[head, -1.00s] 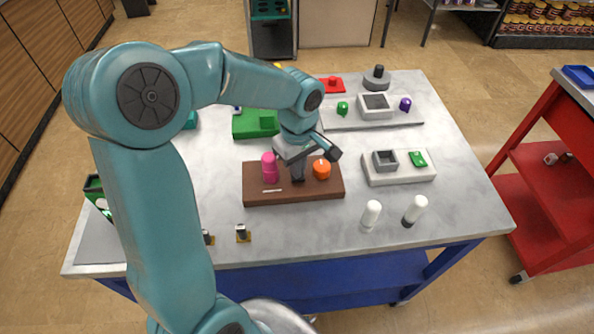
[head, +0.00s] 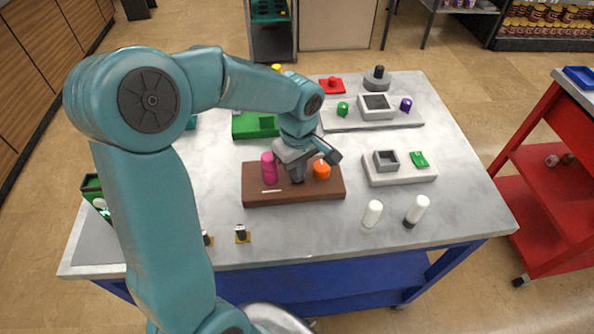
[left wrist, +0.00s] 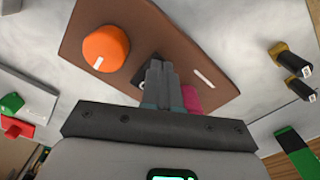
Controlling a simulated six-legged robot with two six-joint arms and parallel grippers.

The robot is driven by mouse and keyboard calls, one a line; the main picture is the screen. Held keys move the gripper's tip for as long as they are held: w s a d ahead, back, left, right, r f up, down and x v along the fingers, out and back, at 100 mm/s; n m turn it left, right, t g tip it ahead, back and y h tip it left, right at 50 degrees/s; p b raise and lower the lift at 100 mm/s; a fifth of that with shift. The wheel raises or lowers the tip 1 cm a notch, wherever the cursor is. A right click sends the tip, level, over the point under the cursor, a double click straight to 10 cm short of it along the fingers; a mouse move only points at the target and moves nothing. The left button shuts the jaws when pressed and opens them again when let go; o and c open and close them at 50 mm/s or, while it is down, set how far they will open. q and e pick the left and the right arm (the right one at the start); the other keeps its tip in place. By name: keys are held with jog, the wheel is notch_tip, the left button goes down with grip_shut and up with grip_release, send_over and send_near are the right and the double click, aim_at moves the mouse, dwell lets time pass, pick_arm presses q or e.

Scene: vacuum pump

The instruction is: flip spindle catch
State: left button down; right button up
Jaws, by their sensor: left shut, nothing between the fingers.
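The brown block (head: 320,190) lies on the table and carries a pink upright piece (head: 269,169), an orange knob (head: 322,170) and white marks. My left gripper (head: 297,179) is shut and empty, pointing down between pink piece and knob, low over the block. In the left wrist view the shut fingers (left wrist: 160,80) cover most of a small dark part (left wrist: 144,70) on the block. The orange knob (left wrist: 105,48) stands to the left, and the pink piece (left wrist: 195,96) shows partly behind the fingers. I cannot tell which part is the spindle catch, or whether the fingers touch it.
A pale block with a grey square socket (head: 386,160) and a green piece (head: 419,159) is at the right. A green block (head: 245,126) lies behind.

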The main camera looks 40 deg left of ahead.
pick_arm(q)
jog(key=shift+w+a+r+p, duration=0.1)
jog(key=shift+r+p, duration=0.3)
jog(key=shift+r, duration=0.05)
notch_tip(320, 180, up, 2)
jog(key=shift+r+p, duration=0.25)
jog(key=shift+p, duration=0.6)
notch_tip(320, 180, up, 2)
jog(key=shift+r+p, duration=0.1)
jog(key=shift+p, duration=0.7)
jog(key=shift+r+p, duration=0.4)
jog(key=shift+r, duration=0.25)
jog(key=shift+f, duration=0.1)
